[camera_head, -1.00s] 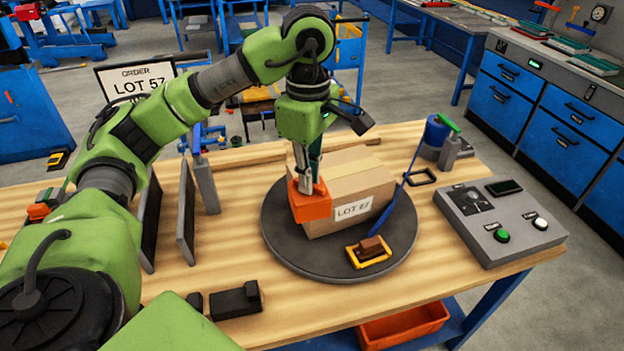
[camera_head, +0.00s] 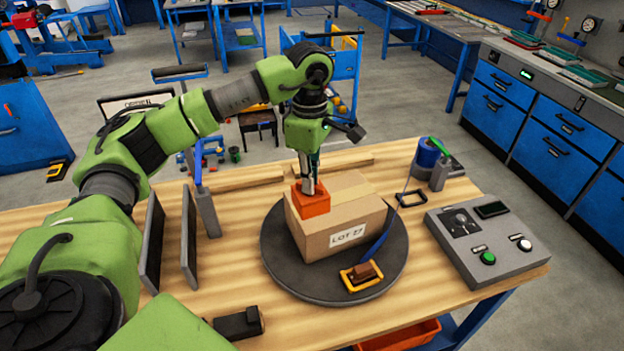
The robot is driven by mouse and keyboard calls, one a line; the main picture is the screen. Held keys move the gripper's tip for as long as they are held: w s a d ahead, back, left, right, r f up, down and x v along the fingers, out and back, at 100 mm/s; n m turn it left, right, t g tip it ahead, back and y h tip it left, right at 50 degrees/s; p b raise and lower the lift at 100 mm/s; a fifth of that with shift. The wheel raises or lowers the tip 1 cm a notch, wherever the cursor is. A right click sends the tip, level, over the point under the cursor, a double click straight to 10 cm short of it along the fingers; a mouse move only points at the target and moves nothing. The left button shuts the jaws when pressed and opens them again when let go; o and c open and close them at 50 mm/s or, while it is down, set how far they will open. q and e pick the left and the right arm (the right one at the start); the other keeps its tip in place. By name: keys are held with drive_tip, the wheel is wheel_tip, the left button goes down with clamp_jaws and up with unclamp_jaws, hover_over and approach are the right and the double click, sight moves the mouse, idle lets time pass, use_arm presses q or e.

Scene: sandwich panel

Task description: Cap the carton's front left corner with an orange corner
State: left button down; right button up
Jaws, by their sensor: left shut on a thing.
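The cardboard carton (camera_head: 345,217) with a "LOT 27" label sits on a dark round turntable (camera_head: 290,279). An orange corner (camera_head: 311,201) is at the carton's front left top corner. It appears to lie over that corner; whether it is fully seated I cannot tell. My left gripper (camera_head: 308,183) points down from above and is shut on the orange corner. My right gripper is not in view.
A yellow-framed tool with a brown block (camera_head: 361,276) lies at the turntable's front, its blue strap rising beside the carton. A grey control box (camera_head: 487,247) stands at right. Two dark upright plates (camera_head: 188,240) stand left. A blue cup (camera_head: 429,153) is at back right.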

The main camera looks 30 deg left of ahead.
use_arm(q)
drive_tip(key=shift+f+b, duration=0.5)
drive_tip(key=shift+f, duration=0.2)
wheel_tip(320, 180, down, 10)
drive_tip(key=b, duration=0.6)
drive_tip(key=shift+b, duration=0.4)
drive_tip(key=c, duration=2)
unclamp_jaws()
drive_tip(key=shift+c, duration=0.2)
wheel_tip(320, 180, up, 12)
